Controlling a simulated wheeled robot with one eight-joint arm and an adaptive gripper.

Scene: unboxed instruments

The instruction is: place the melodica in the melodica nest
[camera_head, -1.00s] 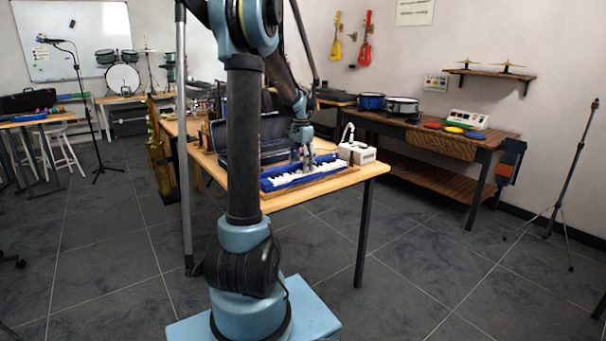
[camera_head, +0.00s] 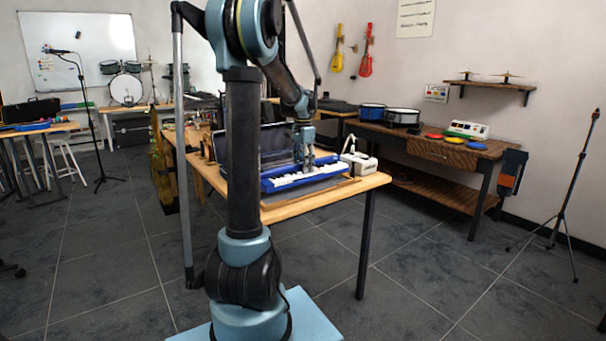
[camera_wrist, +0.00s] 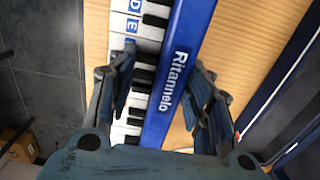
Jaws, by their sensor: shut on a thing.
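The melodica (camera_head: 304,178), blue with white and black keys, is above the front part of the wooden table in the head view. In the wrist view the melodica (camera_wrist: 172,75) runs lengthwise between my two fingers, its printed blue side to the right. My gripper (camera_head: 303,158) is shut on it from above, with one finger on each side in the wrist view (camera_wrist: 162,82). A gap shows below the melodica, so it seems held just off the table. A dark open case (camera_head: 276,140) with a raised lid stands behind it, perhaps the nest; its inside is mostly hidden.
The wooden table (camera_head: 372,182) has a dark flat patch below the melodica, mat or shadow. A small white device (camera_head: 360,160) stands right of the melodica. In the wrist view, the case's blue edge (camera_wrist: 284,84) lies to the right, with bare wood between.

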